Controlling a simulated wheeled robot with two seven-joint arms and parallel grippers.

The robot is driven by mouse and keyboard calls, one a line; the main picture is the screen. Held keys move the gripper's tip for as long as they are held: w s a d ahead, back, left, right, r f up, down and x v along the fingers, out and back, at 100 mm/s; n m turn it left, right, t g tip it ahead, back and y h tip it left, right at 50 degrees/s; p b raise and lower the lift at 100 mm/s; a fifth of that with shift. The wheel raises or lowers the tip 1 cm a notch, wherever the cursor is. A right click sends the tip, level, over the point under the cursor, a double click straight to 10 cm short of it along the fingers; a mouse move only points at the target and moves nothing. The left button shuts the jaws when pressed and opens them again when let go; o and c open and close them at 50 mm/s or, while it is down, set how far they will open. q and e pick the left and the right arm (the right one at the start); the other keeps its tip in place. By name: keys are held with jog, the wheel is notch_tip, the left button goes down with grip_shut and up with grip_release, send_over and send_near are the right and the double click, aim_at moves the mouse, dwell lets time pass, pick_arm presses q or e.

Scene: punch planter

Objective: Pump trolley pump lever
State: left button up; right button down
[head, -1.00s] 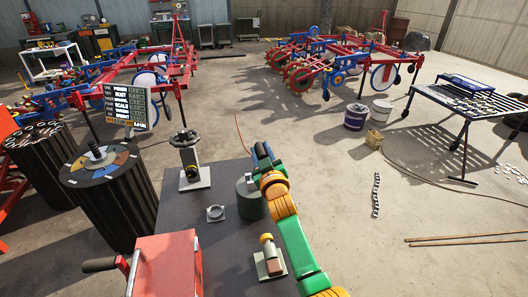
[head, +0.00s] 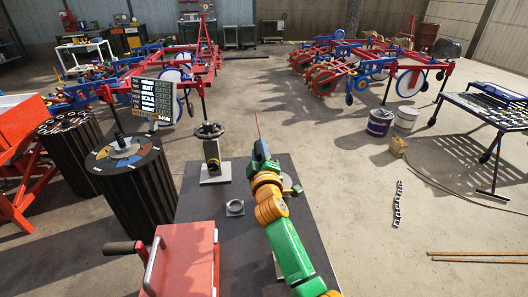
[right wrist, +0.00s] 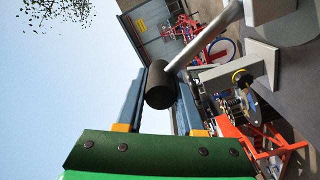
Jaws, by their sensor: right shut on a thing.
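My right gripper (head: 260,148) is over the right part of the dark bench in the head view, at the end of my green and orange arm. In the right wrist view its two blue fingers (right wrist: 156,102) are closed around the end of a black cylindrical grip (right wrist: 159,88) on a pale grey rod (right wrist: 204,48), which looks like the pump lever. The rod runs up to the right, out of the picture. In the head view my arm hides the lever and most of a dark green part (head: 291,188) behind it. My left gripper is not in view.
The dark bench top (head: 225,235) carries a handwheel stand (head: 212,155), a small ring (head: 235,207) and a red box (head: 185,260) with a black handle. Dark ribbed drums (head: 135,190) stand at the left.

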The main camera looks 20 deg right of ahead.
jog(key=shift+a, duration=0.15)
dwell(0.4)
jog(key=c, duration=0.5)
grip_release()
jog(key=shift+w+f, duration=0.1)
jog(key=shift+w, duration=0.05)
jog(key=shift+v, duration=3.55)
jog(key=shift+n, duration=0.3)
